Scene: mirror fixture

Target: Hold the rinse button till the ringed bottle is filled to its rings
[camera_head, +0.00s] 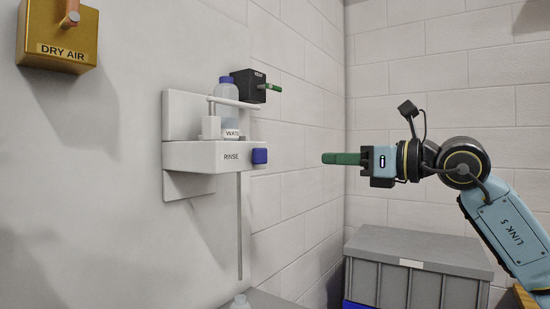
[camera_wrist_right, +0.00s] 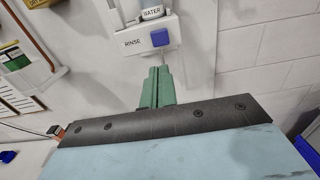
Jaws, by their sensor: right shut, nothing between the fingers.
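The rinse button (camera_head: 260,156) is a blue block on the right end of a white wall unit labelled RINSE (camera_head: 205,155). It also shows in the right wrist view (camera_wrist_right: 160,38), beyond the fingertips. My right gripper (camera_head: 324,158) has green fingers, shut and empty. In the head view it is level with the button, to its right, with a clear gap. Its fingers also show in the right wrist view (camera_wrist_right: 158,72). The top of a pale bottle (camera_head: 240,301) shows at the bottom edge. Its body is cut off, so rings and fill level cannot be seen.
A blue-capped bottle (camera_head: 227,92) stands on the unit above a WATER label. A thin grey tube (camera_head: 240,230) hangs below the unit. A black box with a green lever (camera_head: 248,86) is behind. A DRY AIR box (camera_head: 58,35) and grey crate (camera_head: 418,248) stand clear.

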